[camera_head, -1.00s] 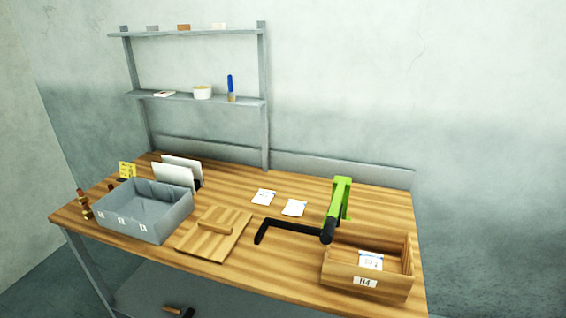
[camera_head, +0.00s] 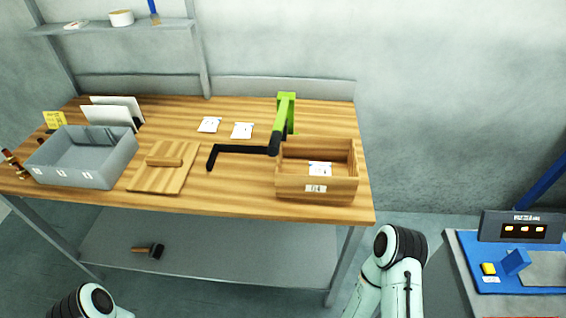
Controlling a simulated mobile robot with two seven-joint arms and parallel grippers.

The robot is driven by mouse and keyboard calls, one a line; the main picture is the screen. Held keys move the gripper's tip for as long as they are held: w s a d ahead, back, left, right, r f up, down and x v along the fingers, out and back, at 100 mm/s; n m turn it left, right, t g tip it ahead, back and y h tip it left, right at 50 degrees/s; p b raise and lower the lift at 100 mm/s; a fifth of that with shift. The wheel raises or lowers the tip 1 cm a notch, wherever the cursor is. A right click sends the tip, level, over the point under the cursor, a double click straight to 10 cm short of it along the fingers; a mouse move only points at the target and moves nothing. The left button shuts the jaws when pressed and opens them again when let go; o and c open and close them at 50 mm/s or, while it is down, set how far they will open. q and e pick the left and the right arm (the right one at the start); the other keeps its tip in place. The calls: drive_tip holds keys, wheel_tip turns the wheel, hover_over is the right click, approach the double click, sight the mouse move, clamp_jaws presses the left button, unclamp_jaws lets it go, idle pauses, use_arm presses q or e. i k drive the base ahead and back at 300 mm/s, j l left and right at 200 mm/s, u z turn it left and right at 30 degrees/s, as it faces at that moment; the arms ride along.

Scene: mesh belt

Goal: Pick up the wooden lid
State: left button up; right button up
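The wooden lid (camera_head: 164,179) lies flat on the wooden workbench, a square board with a raised bar handle (camera_head: 171,154) across it. It sits just right of the grey bin and left of the black crank arm. An open wooden box (camera_head: 315,188) with a white label stands at the bench's right end, with a white packet (camera_head: 320,168) inside. Parts of my two arms show at the bottom edge, short of the bench. Neither gripper is in view.
A grey bin (camera_head: 112,175) stands left of the lid. A green stand (camera_head: 285,112) with a black crank (camera_head: 240,149) is between lid and box. White packets (camera_head: 242,130) lie behind. A brush (camera_head: 150,250) is on the lower shelf. A blue machine (camera_head: 515,262) stands at right.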

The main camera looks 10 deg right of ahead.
sight(165, 168)
drive_tip(key=j+z, duration=0.35)
drive_tip(key=j, duration=0.3)
drive_tip(key=j+z, duration=0.35)
drive_tip(key=j, duration=0.35)
drive_tip(key=i, duration=0.05)
